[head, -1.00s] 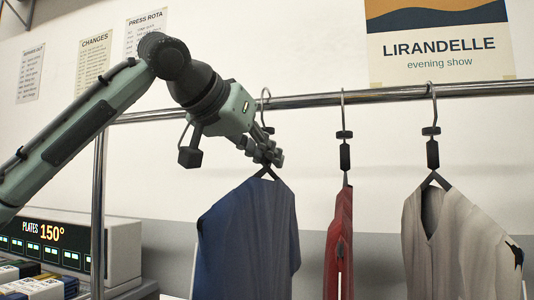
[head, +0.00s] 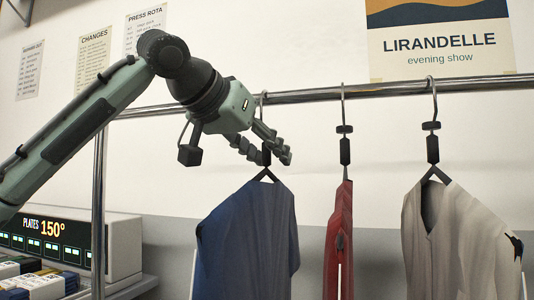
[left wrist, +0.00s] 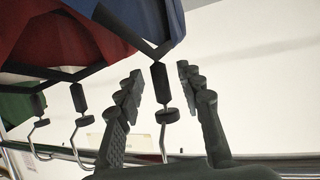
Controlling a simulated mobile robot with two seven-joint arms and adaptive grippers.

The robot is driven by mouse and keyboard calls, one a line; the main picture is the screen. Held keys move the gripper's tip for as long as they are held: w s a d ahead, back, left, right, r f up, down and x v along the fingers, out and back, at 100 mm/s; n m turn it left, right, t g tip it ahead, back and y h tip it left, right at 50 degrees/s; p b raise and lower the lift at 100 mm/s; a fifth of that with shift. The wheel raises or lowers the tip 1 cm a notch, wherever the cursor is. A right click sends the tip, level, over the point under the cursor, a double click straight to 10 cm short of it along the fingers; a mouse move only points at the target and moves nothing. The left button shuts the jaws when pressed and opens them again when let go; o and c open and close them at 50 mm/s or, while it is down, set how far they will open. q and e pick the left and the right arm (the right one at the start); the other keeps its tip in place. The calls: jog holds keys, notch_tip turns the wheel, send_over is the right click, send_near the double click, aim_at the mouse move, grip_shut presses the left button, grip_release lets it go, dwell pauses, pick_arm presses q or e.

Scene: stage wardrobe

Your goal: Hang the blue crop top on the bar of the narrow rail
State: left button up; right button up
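The blue crop top (head: 247,235) hangs upright from a dark hanger whose hook reaches the bar of the rail (head: 390,92). The hook's top looks to be over the bar, partly behind my gripper. My left gripper (head: 273,157) is open, its fingers on either side of the hanger's black neck. In the left wrist view, the neck (left wrist: 160,85) stands between the spread fingers with gaps on both sides, and the blue cloth (left wrist: 172,18) is at the top. My right gripper is not in view.
A red garment (head: 338,245) and a pale grey top (head: 455,240) hang to the right on the same bar, with gaps between. A rail post (head: 98,210) stands at left. Behind it is a box with a lit "PLATES 150°" display (head: 45,235) near stacked packets (head: 35,285).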

pick_arm(q)
jog(key=shift+s+a, duration=0.1)
jog(key=v, duration=1.1)
jog(key=shift+s+a+r, duration=0.2)
jog(key=shift+s, duration=0.1)
